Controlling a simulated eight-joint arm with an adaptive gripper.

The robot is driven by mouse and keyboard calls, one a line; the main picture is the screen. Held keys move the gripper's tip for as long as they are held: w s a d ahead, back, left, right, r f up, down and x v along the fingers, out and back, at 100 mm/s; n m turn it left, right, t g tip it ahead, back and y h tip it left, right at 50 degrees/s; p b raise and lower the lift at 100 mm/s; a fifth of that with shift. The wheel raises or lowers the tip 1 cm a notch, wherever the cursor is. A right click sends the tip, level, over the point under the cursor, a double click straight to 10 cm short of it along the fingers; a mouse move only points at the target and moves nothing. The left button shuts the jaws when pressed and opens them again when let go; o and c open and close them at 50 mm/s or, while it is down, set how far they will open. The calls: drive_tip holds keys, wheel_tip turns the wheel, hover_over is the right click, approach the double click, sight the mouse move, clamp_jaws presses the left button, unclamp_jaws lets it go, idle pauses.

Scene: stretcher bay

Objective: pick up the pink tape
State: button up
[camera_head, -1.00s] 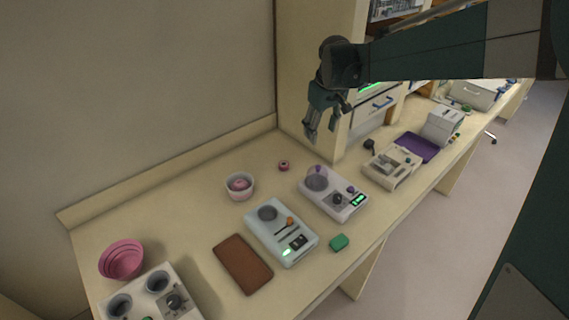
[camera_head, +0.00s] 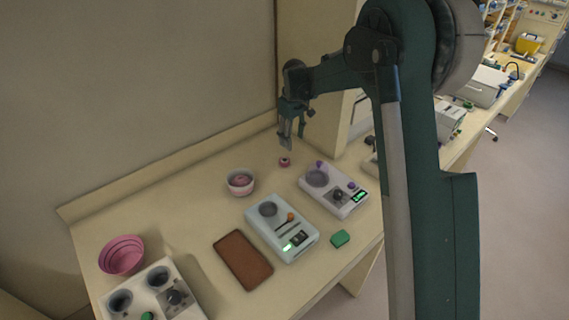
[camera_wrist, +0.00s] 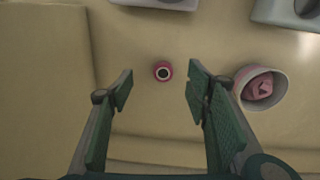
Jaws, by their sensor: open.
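The pink tape (camera_head: 285,162) is a small roll with a dark centre, lying on the bench near the back wall corner. It also shows in the wrist view (camera_wrist: 162,71), between and beyond my fingertips. My gripper (camera_head: 291,143) is open and empty, pointing down just above the tape in the head view. In the wrist view my gripper (camera_wrist: 158,90) has its two fingers apart, one on each side of the tape's line, not touching it.
A white bowl (camera_head: 240,190) with something pink inside stands left of the tape; in the wrist view the bowl (camera_wrist: 239,88) is close to the right finger. Scales (camera_head: 333,203) stand in front.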

drive_tip(key=n, duration=0.1)
hover_over(285, 160)
drive_tip(key=shift+g, duration=0.3)
wheel_tip(285, 160, down, 7)
drive_tip(key=shift+s+r, duration=0.1)
drive_tip(key=shift+s, duration=0.05)
drive_tip(key=shift+f, duration=1.35)
drive_tip(key=shift+a+f, duration=0.1)
drive_tip(key=shift+f, duration=2.5)
drive_tip(key=shift+c, duration=0.2)
drive_tip(key=c, duration=0.8)
